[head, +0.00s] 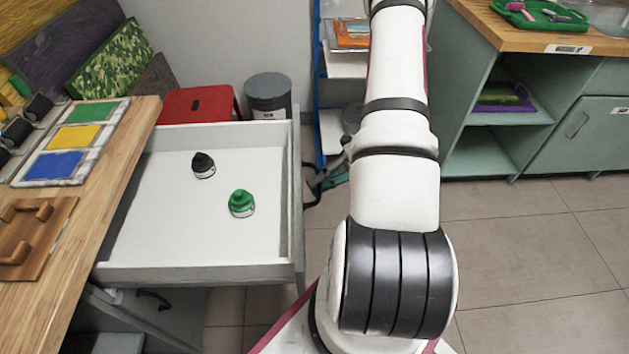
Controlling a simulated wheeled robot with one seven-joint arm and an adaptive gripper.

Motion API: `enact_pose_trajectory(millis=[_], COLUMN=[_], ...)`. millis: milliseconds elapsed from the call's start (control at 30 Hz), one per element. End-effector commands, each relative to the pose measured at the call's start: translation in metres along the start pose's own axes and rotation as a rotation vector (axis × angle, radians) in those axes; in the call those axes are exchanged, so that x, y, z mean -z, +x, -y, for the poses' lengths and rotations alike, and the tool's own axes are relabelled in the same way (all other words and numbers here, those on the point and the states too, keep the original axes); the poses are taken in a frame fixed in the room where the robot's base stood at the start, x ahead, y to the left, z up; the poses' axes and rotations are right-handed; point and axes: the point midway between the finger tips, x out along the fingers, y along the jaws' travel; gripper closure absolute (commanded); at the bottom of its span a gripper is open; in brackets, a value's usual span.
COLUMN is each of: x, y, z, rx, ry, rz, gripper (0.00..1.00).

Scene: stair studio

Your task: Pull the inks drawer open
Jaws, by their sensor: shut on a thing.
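The inks drawer (150,235) is a white, shallow drawer that stands well out from under the wooden worktop at the left. A black-capped ink bottle (203,166) and a green ink bottle (242,204) stand upright on its floor. Its front panel (297,200) faces right, toward my arm. My gripper (314,186) is at the outer side of this panel, shut on the dark drawer handle (309,201). My arm hides part of the gripper, and the fingertips are small in the head view.
The worktop (105,205) holds blue, yellow and green pads (75,136) and a wooden board with handles (30,238). A red stool (197,103) and grey bin (268,94) stand behind the drawer. A green cabinet (560,115) is at right; the floor (530,240) before it is clear.

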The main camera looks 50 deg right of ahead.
Motion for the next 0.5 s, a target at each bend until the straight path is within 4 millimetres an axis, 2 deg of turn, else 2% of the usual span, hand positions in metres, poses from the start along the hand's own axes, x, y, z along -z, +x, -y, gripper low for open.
enact_pose_trajectory(millis=[433, 500], x=[-0.0011, -0.0011], y=[-0.0019, -0.0019], z=[-0.0006, -0.0006], rx=[0.000, 0.000], ry=[-0.004, -0.004], rz=[0.003, 0.003], gripper=[1.00, 0.80])
